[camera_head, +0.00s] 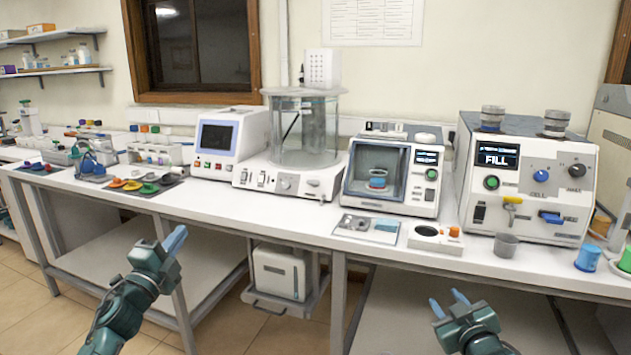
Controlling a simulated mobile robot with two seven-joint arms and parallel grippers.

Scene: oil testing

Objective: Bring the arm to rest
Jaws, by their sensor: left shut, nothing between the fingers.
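My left gripper (175,240) is raised in front of the bench at the left of the middle. Its blue fingers are together and hold nothing. My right gripper (448,302) is low in the view, in front of the bench at the right of the middle. Its two blue fingertips are apart with nothing between them. Both grippers are clear of the white bench top (270,218) and touch nothing that I can see.
On the bench stand a glass-cylinder bath (303,130), a white box with a window (390,170) and a "FILL" tester (525,175). A grey cup (506,245) and a blue cup (588,258) stand near the front edge. A lower shelf (130,250) lies below.

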